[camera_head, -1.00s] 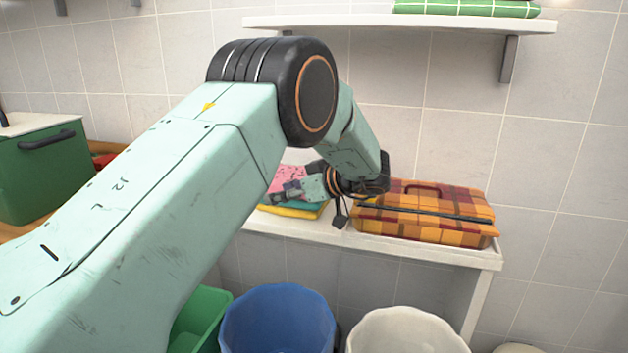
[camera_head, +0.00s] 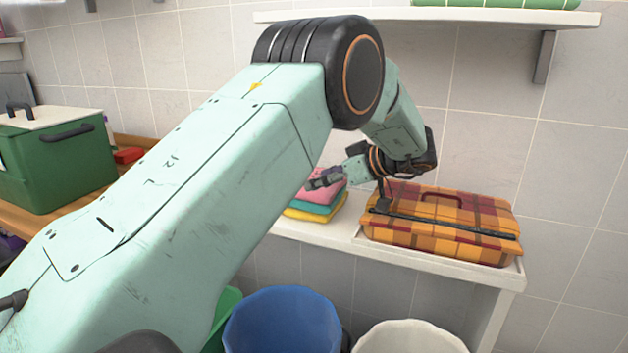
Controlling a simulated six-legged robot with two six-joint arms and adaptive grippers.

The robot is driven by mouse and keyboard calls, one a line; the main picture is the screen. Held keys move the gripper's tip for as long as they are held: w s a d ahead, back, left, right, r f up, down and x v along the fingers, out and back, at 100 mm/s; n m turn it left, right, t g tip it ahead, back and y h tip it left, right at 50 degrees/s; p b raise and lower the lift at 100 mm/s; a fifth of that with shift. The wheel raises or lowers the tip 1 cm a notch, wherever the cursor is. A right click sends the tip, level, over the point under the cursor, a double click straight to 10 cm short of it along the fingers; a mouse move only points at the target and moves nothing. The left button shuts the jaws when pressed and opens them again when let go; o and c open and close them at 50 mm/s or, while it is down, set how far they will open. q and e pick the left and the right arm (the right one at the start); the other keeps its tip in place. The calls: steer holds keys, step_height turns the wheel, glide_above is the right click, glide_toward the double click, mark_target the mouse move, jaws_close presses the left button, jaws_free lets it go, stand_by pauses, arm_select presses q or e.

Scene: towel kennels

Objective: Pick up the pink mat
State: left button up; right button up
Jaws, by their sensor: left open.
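The pink mat (camera_head: 330,191) is the top layer of a small folded stack on the white shelf. A teal layer (camera_head: 315,207) and a yellow layer (camera_head: 303,215) lie under it. My left gripper (camera_head: 318,182) reaches in from the right side of the stack. It is open, with its fingertips at or just above the pink mat; I cannot tell whether they touch. The gripper and my left arm hide part of the mat. My right gripper is not in view.
A plaid orange case (camera_head: 440,225) stands on the white shelf (camera_head: 330,235) right of the stack. A blue bin (camera_head: 282,325) and a white bin (camera_head: 410,340) stand below. A green box (camera_head: 55,160) is at the left. An upper shelf (camera_head: 450,15) hangs above.

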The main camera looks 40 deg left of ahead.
mark_target(295, 187)
arm_select(q)
steer(key=x, duration=0.3)
steer(key=shift+s+a+f+b, duration=0.15)
steer(key=shift+a+f+b, duration=0.05)
steer(key=shift+a+b, duration=0.1)
steer(key=shift+s+a+f, duration=0.1)
steer(key=shift+a+f, duration=0.15)
steer(key=shift+a, duration=0.05)
steer(key=b+x, duration=0.1)
steer(key=x, duration=0.2)
steer(key=shift+s+a+f, duration=0.1)
steer(key=shift+s+a, duration=0.05)
steer(key=shift+a+f, duration=0.1)
steer(key=shift+a, duration=0.15)
steer(key=shift+w, duration=0.2)
steer(key=shift+d, duration=0.2)
steer(key=c, duration=0.3)
steer(key=shift+s+a, duration=0.1)
steer(key=shift+s, duration=0.05)
steer(key=c, duration=0.8)
